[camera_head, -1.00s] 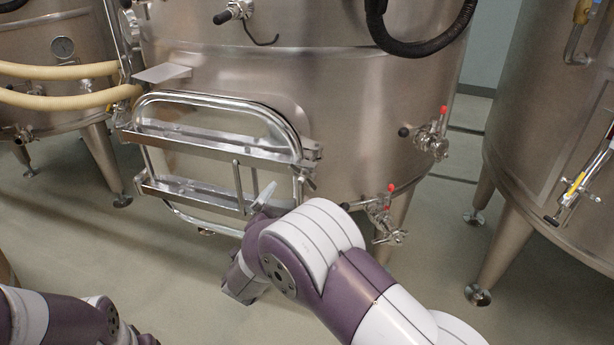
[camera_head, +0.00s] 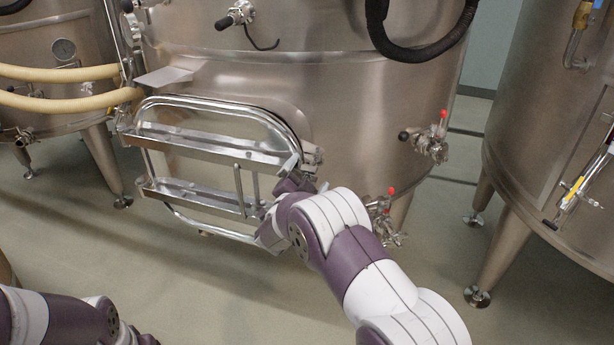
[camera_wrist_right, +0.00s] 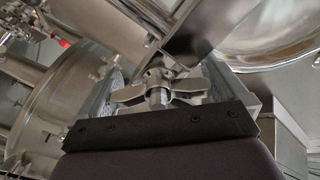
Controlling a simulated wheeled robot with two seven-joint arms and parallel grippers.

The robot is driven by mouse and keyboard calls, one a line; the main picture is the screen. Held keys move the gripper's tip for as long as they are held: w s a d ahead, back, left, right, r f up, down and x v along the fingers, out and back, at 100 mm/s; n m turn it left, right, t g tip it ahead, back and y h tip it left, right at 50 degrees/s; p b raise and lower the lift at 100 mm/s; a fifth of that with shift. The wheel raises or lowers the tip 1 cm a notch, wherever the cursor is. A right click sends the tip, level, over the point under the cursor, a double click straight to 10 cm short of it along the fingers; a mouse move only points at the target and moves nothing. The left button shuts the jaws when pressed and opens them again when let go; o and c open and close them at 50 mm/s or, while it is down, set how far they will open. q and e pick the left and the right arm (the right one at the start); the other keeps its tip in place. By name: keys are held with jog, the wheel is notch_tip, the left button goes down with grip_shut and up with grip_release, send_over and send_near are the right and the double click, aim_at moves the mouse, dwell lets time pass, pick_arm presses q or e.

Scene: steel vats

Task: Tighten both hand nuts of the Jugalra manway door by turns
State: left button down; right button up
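The manway door (camera_head: 215,120) is a rounded steel door with a bright rim, low on the middle vat, and it looks closed. A winged steel hand nut (camera_wrist_right: 160,90) shows in the right wrist view, between the two fingers of my right gripper (camera_wrist_right: 165,88). The fingers stand apart on either side of its wings; I cannot tell whether they touch. In the head view my right gripper (camera_head: 290,172) is at the door's right edge, and its wrist hides part of that edge. I cannot make out the other hand nut. My left gripper is out of view.
Steel rails (camera_head: 215,150) cross the door's front, with upright rods near the right arm. A red-tipped valve (camera_head: 433,140) is right of the door, and another (camera_head: 385,215) is close beside my right arm. Another vat (camera_head: 550,130) stands at right. The floor in front is clear.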

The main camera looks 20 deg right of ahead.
jog(key=c, duration=0.5)
jog(key=shift+f+m+b, duration=0.2)
jog(key=shift+m+b, duration=0.2)
jog(key=shift+b, duration=0.3)
jog(key=m+b, duration=0.3)
jog(key=b, duration=0.2)
jog(key=m+b, duration=0.4)
jog(key=b, duration=0.1)
jog(key=m+b, duration=0.3)
jog(key=b, duration=0.2)
jog(key=shift+s+f+b, duration=0.1)
jog(key=shift+f+b, duration=0.3)
jog(key=shift+r+m+b, duration=0.1)
jog(key=shift+m+b, duration=1.3)
jog(key=shift+b, duration=0.05)
jog(key=o, duration=0.6)
jog(key=shift+o, duration=0.2)
jog(key=v, duration=1.2)
jog(key=shift+s+a+r, duration=0.15)
jog(key=shift+s+a, duration=0.05)
jog(key=shift+s, duration=0.1)
